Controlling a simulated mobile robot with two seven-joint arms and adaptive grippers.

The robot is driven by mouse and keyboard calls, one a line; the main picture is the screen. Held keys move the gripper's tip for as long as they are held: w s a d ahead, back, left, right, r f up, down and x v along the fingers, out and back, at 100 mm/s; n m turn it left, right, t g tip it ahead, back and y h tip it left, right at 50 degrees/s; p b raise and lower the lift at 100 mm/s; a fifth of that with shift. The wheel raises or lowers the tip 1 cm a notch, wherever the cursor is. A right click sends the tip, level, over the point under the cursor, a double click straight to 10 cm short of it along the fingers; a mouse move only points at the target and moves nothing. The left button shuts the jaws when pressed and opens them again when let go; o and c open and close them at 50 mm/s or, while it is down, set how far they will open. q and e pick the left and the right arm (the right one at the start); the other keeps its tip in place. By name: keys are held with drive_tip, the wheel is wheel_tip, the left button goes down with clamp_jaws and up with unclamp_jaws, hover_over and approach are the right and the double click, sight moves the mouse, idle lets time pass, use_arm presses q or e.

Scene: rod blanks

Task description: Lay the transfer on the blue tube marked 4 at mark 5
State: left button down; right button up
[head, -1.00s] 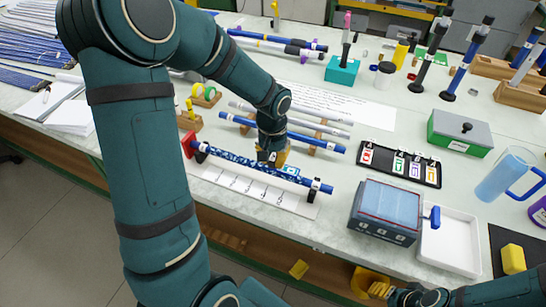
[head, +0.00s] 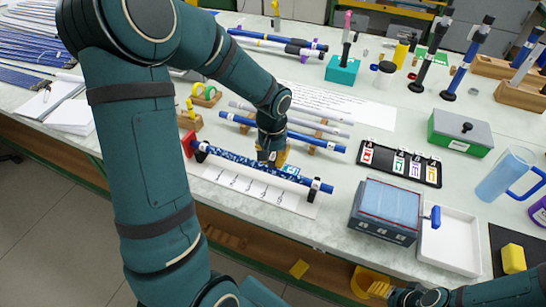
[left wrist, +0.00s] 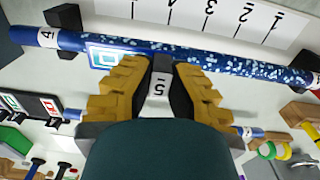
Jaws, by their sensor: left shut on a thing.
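The blue tube marked 4 (head: 245,165) is speckled and lies across black supports in the head view. In the left wrist view it crosses the top (left wrist: 240,63), with its label 4 (left wrist: 45,38) near the left end. Contact with the tube is unclear. My right gripper (head: 371,284) is low at the right.
A numbered white strip (head: 240,190) lies in front of the tube. Another blue tube (head: 318,143) lies behind. A black tray (head: 400,180) with coloured cards, a blue-grey box (head: 385,212) and a white tray (head: 450,243) stand to the right.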

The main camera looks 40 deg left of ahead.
use_arm(q)
drive_tip(key=shift+f+b, duration=0.5)
drive_tip(key=shift+f, duration=0.15)
idle(1.4)
drive_tip(key=shift+r+p, duration=2.7)
drive_tip(key=shift+r, duration=0.9)
drive_tip(key=shift+d+f, duration=0.1)
drive_tip(key=shift+f, duration=0.05)
